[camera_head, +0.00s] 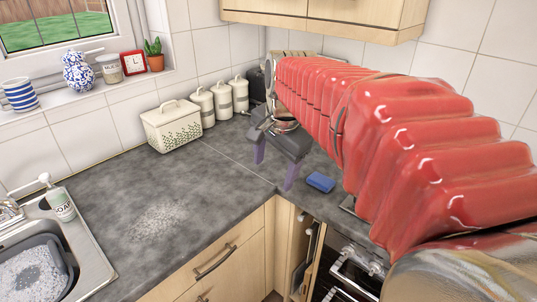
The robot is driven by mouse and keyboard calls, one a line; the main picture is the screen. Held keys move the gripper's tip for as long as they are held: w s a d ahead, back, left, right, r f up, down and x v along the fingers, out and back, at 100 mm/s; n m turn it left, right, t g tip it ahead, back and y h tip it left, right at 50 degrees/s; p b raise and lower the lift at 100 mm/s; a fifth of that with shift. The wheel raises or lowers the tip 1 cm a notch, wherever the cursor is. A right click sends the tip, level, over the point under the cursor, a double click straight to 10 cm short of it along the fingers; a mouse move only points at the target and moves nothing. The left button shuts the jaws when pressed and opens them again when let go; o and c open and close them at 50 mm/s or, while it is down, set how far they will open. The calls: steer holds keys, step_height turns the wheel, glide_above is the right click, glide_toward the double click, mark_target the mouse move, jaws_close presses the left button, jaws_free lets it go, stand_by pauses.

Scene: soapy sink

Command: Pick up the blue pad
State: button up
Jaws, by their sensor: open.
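The blue pad (320,182) is a small blue block lying flat on the dark grey counter, right of the counter's inner corner. My gripper (273,171) is open, with two purple fingers spread apart and pointing down. It is just left of the pad in the picture, and nothing shows between its fingers. The right finger is close to the pad, but I cannot tell the exact gap in depth. My red, ribbed arm reaches in from the right and hides part of the counter behind it.
A cream bread bin (171,126) and several canisters (222,103) stand along the back wall. The sink (93,262) with a grey basin (35,275) and soap bottle (61,205) is at left. An oven (345,272) is below the pad. The middle counter (190,185) is clear except for suds.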

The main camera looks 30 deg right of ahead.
steer(key=w+d+f+m, duration=0.2)
steer(key=d+m, duration=0.3)
steer(key=d, duration=0.3)
steer(key=w+d+f+m+g, duration=0.1)
steer(key=w+d+f+m, duration=0.1)
steer(key=d+m, duration=0.4)
steer(key=w+d+f+m+g+y, duration=0.1)
steer(key=w+d+m, duration=0.3)
steer(key=d, duration=0.7)
steer(key=shift+w+d+f+m, duration=0.3)
steer(key=shift+f+m, duration=0.35)
steer(key=shift+m, duration=0.55)
glide_above(321, 179)
steer(key=s, duration=0.1)
steer(key=shift+s+f, duration=0.1)
steer(key=shift+f, duration=4.2)
steer(key=shift+w+f, duration=0.2)
steer(key=shift+f, duration=1.1)
steer(key=shift+w+f, duration=0.2)
steer(key=shift+f, duration=1.1)
steer(key=shift+c, duration=0.2)
